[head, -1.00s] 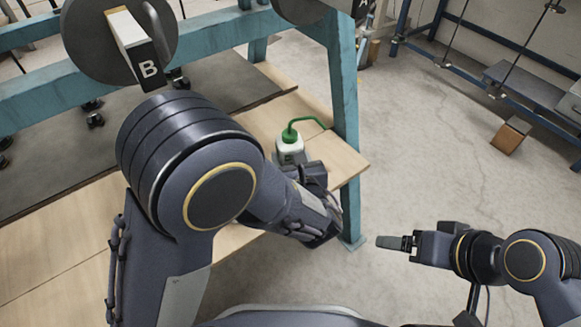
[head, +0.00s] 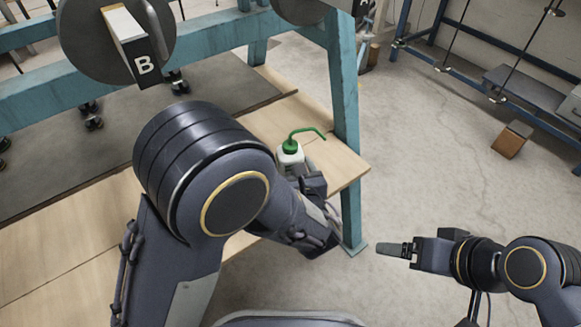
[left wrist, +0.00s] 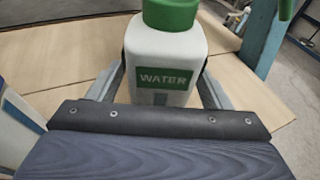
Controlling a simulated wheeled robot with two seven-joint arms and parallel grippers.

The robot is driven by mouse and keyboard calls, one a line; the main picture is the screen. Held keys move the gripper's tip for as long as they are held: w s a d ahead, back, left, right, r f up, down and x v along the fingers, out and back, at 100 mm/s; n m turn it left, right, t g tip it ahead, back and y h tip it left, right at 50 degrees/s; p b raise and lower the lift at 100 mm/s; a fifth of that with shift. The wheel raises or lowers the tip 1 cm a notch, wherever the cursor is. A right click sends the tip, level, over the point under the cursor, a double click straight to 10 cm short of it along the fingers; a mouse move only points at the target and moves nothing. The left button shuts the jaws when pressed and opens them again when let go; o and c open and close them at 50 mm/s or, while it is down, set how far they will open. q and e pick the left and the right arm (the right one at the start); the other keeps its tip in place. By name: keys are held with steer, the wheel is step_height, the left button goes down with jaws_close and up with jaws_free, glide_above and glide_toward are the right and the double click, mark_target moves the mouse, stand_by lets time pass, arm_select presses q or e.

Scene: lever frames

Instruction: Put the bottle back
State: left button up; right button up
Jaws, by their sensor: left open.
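The bottle (head: 290,158) is white with a green cap and a bent green spout. It appears upright on the wooden board near its right end. In the left wrist view the bottle (left wrist: 165,57) shows a green WATER label facing me. My left gripper (left wrist: 165,92) is open, with one finger on each side of the bottle's lower part. I cannot tell whether the fingers touch it. In the head view my left gripper and wrist hide the bottle's lower part. My right gripper (head: 392,248) is over the floor at the right, away from the bottle; its finger gap is not clear.
The wooden board (head: 340,165) ends just right of the bottle, near a teal frame post (head: 346,100). A dark mat (head: 80,150) covers its far left part.

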arm_select(q)
steer(key=shift+s+r, duration=0.15)
steer(key=shift+r, duration=0.1)
steer(key=p+v, duration=0.3)
steer(key=v, duration=0.8)
steer(key=shift+s, duration=0.35)
steer(key=shift+d, duration=0.1)
